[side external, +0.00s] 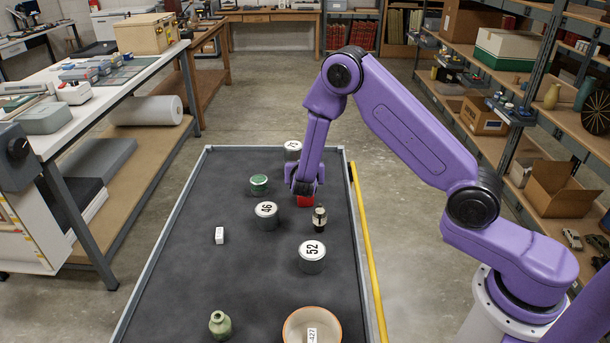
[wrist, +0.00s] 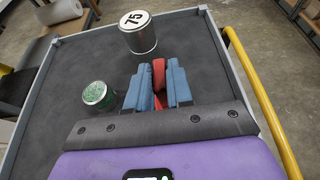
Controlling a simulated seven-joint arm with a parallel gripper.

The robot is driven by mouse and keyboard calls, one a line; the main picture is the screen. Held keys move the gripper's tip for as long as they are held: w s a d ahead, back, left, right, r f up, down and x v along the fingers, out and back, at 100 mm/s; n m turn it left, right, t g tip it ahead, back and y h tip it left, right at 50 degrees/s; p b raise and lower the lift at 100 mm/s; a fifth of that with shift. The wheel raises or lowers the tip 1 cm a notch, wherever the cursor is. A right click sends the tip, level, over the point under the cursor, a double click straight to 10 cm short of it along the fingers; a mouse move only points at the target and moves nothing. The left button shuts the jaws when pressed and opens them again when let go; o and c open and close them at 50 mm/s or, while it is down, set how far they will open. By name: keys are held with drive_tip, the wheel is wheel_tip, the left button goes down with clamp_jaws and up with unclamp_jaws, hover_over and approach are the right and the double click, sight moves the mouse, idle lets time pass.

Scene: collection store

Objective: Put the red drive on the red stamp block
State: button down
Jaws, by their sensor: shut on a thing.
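My gripper (wrist: 160,92) is shut on a narrow red piece, the red drive (wrist: 158,74), which shows between its blue fingers in the wrist view. In the side view my gripper (side external: 303,188) is low over the mat, toward the far end of the table. A red shape (side external: 305,201) shows directly under the fingers there. I cannot tell whether this is the red drive, the red stamp block or both together. No separate red block shows elsewhere on the table. The fingers hide any contact beneath them.
Around the gripper stand a can marked 75 (wrist: 138,33), a green tin (side external: 259,184), a can marked 46 (side external: 266,212) and a small dark-and-pale object (side external: 320,219). Nearer are a can marked 52 (side external: 312,257), a white block (side external: 219,235), a green vase (side external: 220,325) and a bowl (side external: 290,329).

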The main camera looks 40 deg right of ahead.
drive_tip(key=shift+f, duration=1.3)
drive_tip(key=c, duration=1)
unclamp_jaws()
drive_tip(key=shift+f, duration=0.15)
drive_tip(key=shift+s+a+r, duration=0.15)
drive_tip(key=shift+r, duration=0.15)
drive_tip(key=v, duration=1.1)
drive_tip(key=shift+s+a+r, duration=0.15)
drive_tip(key=shift+s+a, duration=0.05)
